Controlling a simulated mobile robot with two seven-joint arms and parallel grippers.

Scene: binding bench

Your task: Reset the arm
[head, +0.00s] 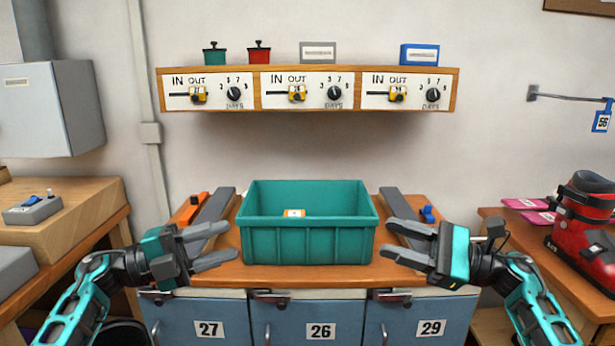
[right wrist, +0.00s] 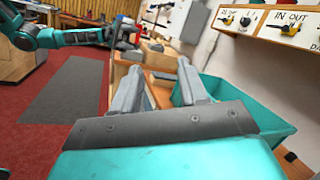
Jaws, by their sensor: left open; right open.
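My left gripper (head: 208,246) is open and empty, left of the green bin on the bench. My right gripper (head: 408,243) is open and empty, right of the bin. Its two grey fingers also show in the right wrist view (right wrist: 165,92), with nothing between them. Both arms reach in from the sides, with the grippers pointing inward toward the bin. My left arm also shows at the upper left of the right wrist view.
The green bin (head: 308,240) stands mid-bench with a small orange and white item (head: 294,213) inside. Grey bars lie on both sides of it. Blue doors numbered 27, 26 and 29 are below. A wooden panel (head: 308,107) with sliders and dials hangs above. A red boot (head: 583,225) stands right.

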